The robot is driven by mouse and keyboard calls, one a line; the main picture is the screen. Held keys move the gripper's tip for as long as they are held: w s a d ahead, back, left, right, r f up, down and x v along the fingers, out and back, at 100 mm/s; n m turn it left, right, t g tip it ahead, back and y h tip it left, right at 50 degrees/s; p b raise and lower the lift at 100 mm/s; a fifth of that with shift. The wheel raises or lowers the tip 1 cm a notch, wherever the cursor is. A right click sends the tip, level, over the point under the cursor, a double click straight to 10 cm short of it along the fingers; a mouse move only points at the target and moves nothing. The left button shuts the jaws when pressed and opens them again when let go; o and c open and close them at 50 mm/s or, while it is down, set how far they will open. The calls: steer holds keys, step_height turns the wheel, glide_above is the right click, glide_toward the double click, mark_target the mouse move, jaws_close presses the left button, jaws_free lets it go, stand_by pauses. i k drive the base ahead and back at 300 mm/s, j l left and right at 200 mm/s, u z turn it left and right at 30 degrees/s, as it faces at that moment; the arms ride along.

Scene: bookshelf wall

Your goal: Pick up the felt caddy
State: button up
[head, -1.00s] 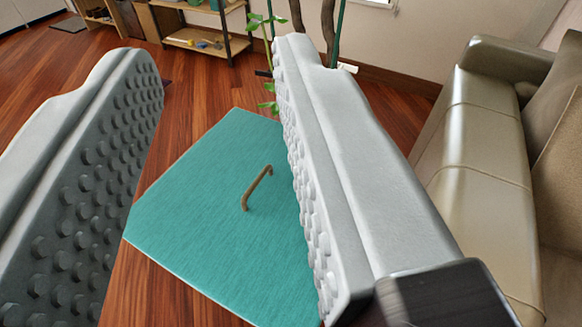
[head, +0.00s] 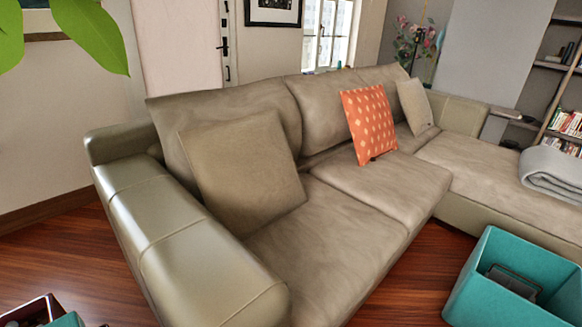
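No thing that I can surely name as the felt caddy shows. An open-topped teal box (head: 476,285) stands at the lower right, cut off by the picture's edge. A dark grey item (head: 514,281) lies inside it. I cannot tell whether this box is felt or is the caddy. My gripper is not in view, so its fingers and anything between them are hidden.
A large beige sofa (head: 335,225) fills the middle, with beige cushions and an orange patterned cushion (head: 368,122). A folded grey blanket (head: 555,172) lies at right. A dark box-like thing (head: 30,310) sits lower left. Green leaves (head: 90,32) hang close at upper left.

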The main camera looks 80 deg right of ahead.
mark_target(508, 283)
steer(key=z, duration=4.1)
